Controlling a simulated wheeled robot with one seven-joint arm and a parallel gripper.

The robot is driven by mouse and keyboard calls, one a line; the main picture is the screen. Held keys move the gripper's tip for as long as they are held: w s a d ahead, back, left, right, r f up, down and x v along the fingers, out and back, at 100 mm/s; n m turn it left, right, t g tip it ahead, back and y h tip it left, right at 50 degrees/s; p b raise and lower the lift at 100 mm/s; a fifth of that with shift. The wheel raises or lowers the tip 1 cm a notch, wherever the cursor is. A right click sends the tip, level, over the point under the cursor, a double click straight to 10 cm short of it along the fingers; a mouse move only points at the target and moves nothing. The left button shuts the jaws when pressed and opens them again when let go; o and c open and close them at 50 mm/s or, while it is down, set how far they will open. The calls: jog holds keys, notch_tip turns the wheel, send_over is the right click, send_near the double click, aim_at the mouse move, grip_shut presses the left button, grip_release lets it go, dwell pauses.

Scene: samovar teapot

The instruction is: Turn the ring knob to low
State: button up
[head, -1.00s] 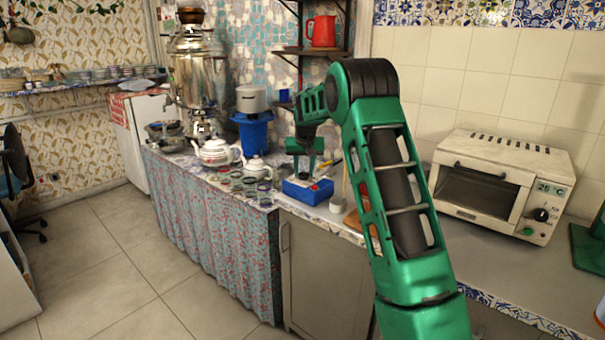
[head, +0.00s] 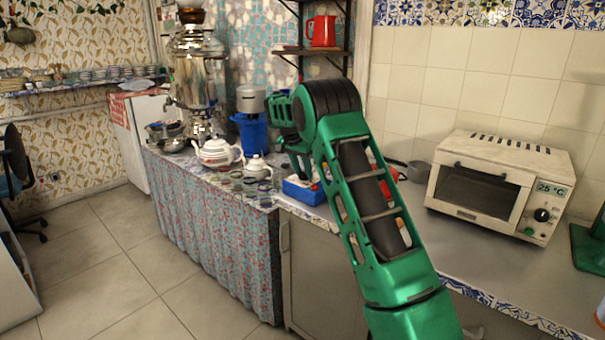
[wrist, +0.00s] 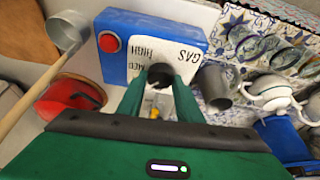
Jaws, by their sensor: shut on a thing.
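The blue box (head: 298,190) stands on the counter and is partly hidden by my arm in the head view. In the wrist view, the same box (wrist: 180,33) has a white face with "GAS", "HIGH" and "MED" in upside-down lettering; no "low" mark is readable. The dark ring knob (wrist: 160,71) sits on this white face. My gripper (wrist: 160,82) has its green fingers on either side of the knob and is shut on it. The knob's exact setting is hard to read. A red round button (wrist: 109,42) is near the box's left corner.
A grey metal cup (wrist: 215,87) and a white teapot (wrist: 272,94) are close to the box, with several glasses beyond. A red round item (wrist: 72,98) and a small grey cup (wrist: 66,30) are on the other side. The toaster oven (head: 495,185) is farther right.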

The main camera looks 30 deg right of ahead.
jog(key=shift+w+a+r+m, duration=0.1)
jog(key=shift+w+a+m, duration=0.2)
jog(key=shift+a, duration=0.05)
dwell(0.3)
jog(key=o, duration=1)
jog(key=shift+d, duration=0.1)
jog(key=shift+s, duration=0.1)
jog(key=v, duration=1)
jog(key=shift+r, duration=0.25)
